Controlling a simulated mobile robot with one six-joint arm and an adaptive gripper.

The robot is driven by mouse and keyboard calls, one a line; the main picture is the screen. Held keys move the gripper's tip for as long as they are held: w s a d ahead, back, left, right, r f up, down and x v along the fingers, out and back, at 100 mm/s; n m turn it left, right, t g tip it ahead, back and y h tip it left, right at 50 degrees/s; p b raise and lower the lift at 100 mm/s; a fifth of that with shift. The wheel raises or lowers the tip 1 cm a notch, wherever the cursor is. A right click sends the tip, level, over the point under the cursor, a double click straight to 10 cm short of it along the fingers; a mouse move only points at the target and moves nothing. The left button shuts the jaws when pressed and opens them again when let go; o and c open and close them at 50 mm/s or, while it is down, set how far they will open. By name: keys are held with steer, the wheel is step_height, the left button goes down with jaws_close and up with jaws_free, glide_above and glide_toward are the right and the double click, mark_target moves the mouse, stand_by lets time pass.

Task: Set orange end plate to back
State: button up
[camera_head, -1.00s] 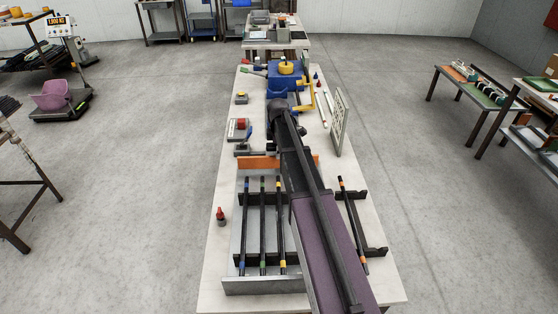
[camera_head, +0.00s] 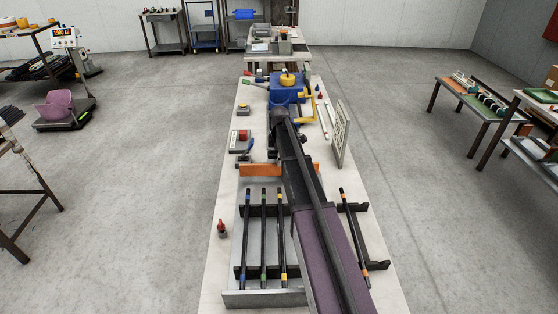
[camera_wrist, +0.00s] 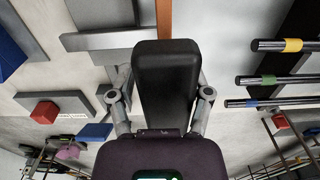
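The orange end plate (camera_head: 260,170) stands crosswise on the bench, just past the far ends of the rods. My arm hides its middle, and a short piece shows to the right of the arm. In the wrist view an orange strip (camera_wrist: 164,18) shows at the top, behind the dark block of my gripper (camera_wrist: 166,75). Grey finger links show on both sides of that block. The fingertips are hidden, so I cannot tell whether they touch the plate. In the head view my arm hides the gripper.
Rods with blue, green and yellow bands (camera_head: 264,235) lie on the grey fixture (camera_head: 262,299). An orange-banded rod (camera_head: 354,230) lies right of my arm. A grey device with a red block (camera_head: 240,137), a blue machine (camera_head: 286,90) and an upright pale panel (camera_head: 340,133) stand farther back.

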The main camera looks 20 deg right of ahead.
steer(key=shift+s, duration=0.15)
steer(key=s+a, duration=0.3)
steer(key=s, duration=0.7)
step_height(320, 180, up, 14)
steer(key=p, duration=1.4)
steer(key=s+a+f+m+b, duration=0.4)
steer(key=s+a+m, duration=0.1)
steer(key=s, duration=0.3)
steer(key=s+a+f+m+b, duration=0.4)
steer(key=s+a+m, duration=0.2)
steer(key=s+m, duration=0.2)
steer(key=shift+s+a+f+b, duration=0.2)
steer(key=shift+s+f+b, duration=0.1)
steer(key=shift+f+b, duration=0.05)
steer(key=shift+s, duration=0.1)
